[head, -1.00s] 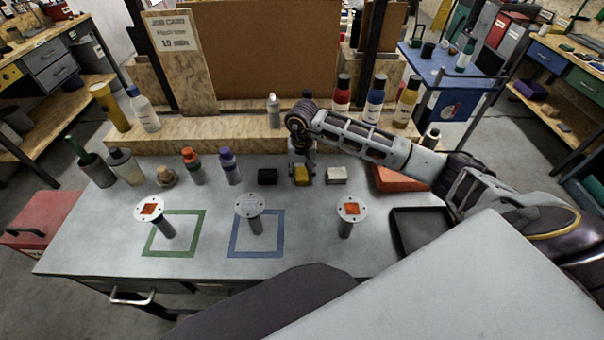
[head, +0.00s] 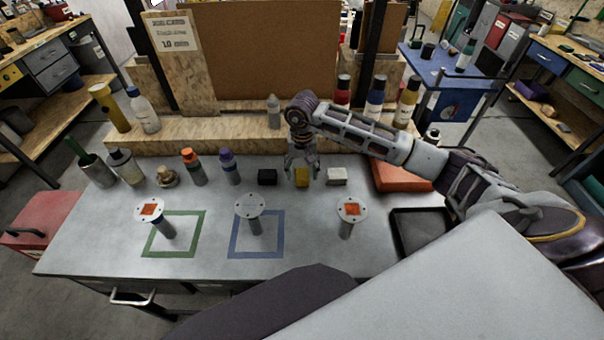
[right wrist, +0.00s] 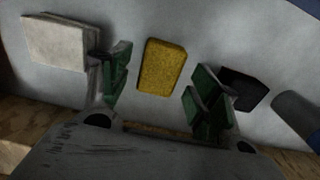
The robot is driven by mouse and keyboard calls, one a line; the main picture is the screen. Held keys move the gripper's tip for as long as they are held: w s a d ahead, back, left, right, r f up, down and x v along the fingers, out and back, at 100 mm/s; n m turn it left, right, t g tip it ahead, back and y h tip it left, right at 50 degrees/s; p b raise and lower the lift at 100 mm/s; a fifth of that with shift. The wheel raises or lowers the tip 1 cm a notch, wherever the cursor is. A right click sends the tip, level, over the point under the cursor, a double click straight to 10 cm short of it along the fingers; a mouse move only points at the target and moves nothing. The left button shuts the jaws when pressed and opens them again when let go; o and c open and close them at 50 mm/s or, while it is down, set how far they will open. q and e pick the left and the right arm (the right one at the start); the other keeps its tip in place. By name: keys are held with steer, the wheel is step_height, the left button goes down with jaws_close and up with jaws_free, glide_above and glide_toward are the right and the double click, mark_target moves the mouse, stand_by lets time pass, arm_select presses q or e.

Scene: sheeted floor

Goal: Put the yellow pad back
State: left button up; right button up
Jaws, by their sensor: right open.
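The yellow pad (head: 302,176) lies on the grey workbench (head: 200,292), between a black pad (head: 267,177) on its left and a white pad (head: 337,176) on its right. My right gripper (head: 302,172) is open just above and behind the yellow pad. In the right wrist view the yellow pad (right wrist: 163,67) shows whole between the two green-padded fingers (right wrist: 160,92), with clear room on both sides and nothing gripped. The white pad (right wrist: 60,42) and black pad (right wrist: 240,88) lie outside the fingers. My left gripper is not in view.
Three round-topped posts (head: 250,206) stand in front, two near the green (head: 153,248) and blue (head: 238,253) taped squares. A black tray (head: 398,238) and a red-orange block (head: 395,180) lie right. Several bottles stand left (head: 230,168) and on the wooden ledge behind (head: 180,143).

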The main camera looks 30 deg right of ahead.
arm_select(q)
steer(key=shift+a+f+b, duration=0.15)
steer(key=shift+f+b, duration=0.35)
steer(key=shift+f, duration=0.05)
arm_select(e)
step_height(320, 180, up, 10)
stand_by(0.6)
step_height(320, 180, up, 8)
steer(key=p, duration=0.8)
glide_above(302, 173)
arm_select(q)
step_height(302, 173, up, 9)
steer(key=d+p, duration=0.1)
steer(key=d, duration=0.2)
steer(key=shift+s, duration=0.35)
arm_select(e)
steer(key=shift+s+r, duration=0.15)
steer(key=shift+r, duration=0.4)
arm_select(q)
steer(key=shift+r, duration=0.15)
arm_select(e)
steer(key=shift+r, duration=0.1)
